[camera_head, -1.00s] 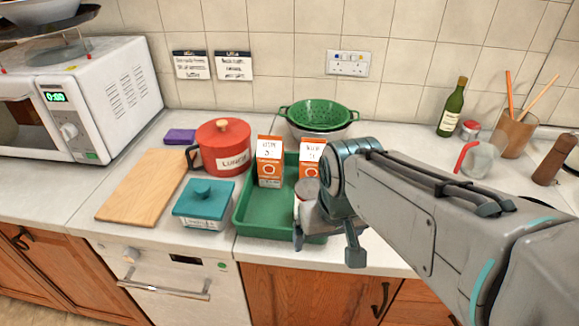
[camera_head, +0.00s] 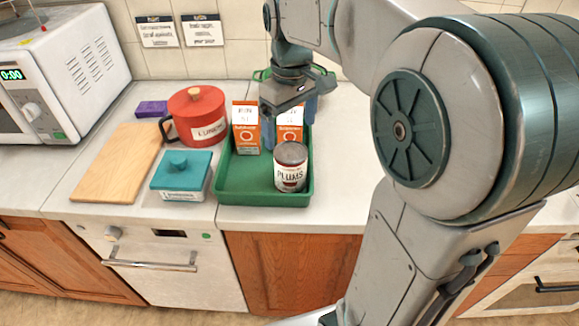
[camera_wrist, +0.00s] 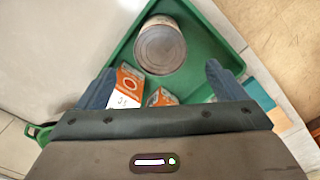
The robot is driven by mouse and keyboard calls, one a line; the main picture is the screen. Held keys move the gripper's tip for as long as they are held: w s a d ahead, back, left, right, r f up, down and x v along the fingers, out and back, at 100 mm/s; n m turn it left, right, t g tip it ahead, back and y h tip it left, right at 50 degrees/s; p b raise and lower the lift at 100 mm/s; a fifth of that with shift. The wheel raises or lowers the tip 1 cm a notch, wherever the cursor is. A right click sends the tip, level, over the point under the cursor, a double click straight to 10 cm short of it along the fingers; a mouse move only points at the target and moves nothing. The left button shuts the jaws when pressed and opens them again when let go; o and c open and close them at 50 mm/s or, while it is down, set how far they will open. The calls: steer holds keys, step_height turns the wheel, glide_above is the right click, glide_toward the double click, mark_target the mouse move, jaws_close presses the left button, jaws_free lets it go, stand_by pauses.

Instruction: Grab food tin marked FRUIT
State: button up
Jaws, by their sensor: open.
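A tin labelled PLUMS (camera_head: 291,170) stands upright at the right front of a green tray (camera_head: 240,185); I see no label reading FRUIT. In the wrist view the tin (camera_wrist: 160,47) shows its round grey lid beyond my fingertips. My gripper (camera_head: 288,118) is open and empty, pointing down over the back of the tray, by two orange-and-white cartons. In the wrist view its two blue fingers (camera_wrist: 160,85) are spread apart, with the cartons showing between them. The tin is outside the fingers.
One carton (camera_head: 246,128) stands left of the other carton (camera_head: 289,122), which my gripper partly overlaps. A red LUNCH pot (camera_head: 197,112), teal box (camera_head: 182,172) and wooden board (camera_head: 118,165) stand to the left. A green colander (camera_head: 326,80) is behind, mostly hidden by my arm.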

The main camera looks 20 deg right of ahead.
mark_target(291, 151)
steer(key=f, duration=0.9)
steer(key=shift+s, duration=0.2)
steer(key=shift+r, duration=0.1)
steer(key=c, duration=1.4)
steer(key=shift+r, duration=0.15)
